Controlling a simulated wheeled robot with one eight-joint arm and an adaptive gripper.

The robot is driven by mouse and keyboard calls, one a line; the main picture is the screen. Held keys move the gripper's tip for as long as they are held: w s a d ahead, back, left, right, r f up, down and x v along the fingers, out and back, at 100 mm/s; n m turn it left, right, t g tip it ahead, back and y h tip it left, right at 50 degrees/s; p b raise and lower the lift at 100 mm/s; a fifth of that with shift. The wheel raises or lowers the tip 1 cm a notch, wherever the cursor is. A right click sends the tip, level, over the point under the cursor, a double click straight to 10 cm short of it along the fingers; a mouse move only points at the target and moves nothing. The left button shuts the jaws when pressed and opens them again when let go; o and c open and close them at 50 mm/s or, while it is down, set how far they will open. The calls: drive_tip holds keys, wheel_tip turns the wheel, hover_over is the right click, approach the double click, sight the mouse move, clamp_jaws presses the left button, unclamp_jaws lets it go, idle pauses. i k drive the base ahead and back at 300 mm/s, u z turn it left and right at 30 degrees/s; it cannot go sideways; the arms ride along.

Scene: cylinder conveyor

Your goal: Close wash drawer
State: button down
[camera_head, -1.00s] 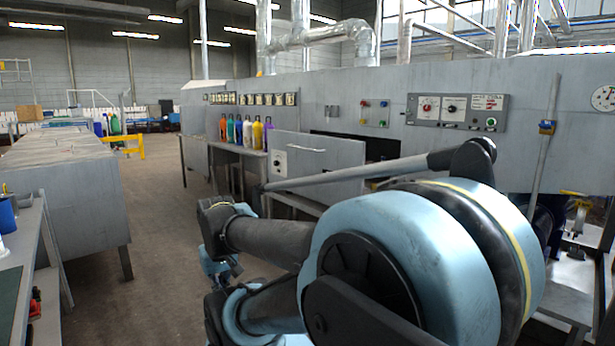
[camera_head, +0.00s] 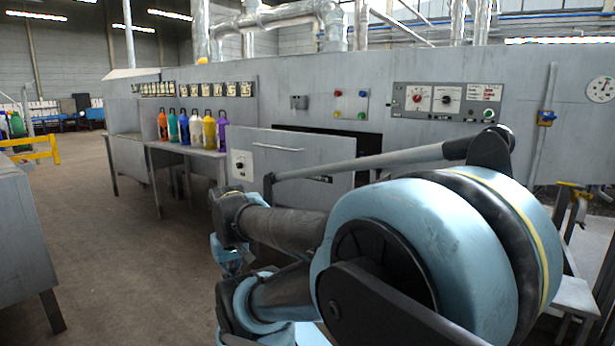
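The wash drawer (camera_head: 290,149) is a grey metal front with a bar handle along its upper part and a small white panel with a black knob at its left end. It stands out from the machine wall, and a dark opening (camera_head: 370,140) shows behind and to its right. My arm crosses in front of its lower right part. My gripper (camera_head: 228,262) appears to be the light blue part low at the left of my arm. It is partly hidden behind the arm links, apart from the drawer, and its fingers cannot be made out.
Several coloured bottles (camera_head: 190,130) stand on a grey side table (camera_head: 185,152) left of the drawer. Control panels (camera_head: 447,102) line the machine wall. A grey bench (camera_head: 25,245) stands at the left edge. The brown floor (camera_head: 130,235) between bench and machine is clear.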

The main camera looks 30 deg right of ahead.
sight(261, 152)
drive_tip(key=z, duration=0.5)
drive_tip(key=i, duration=1.25)
drive_tip(key=z, duration=0.45)
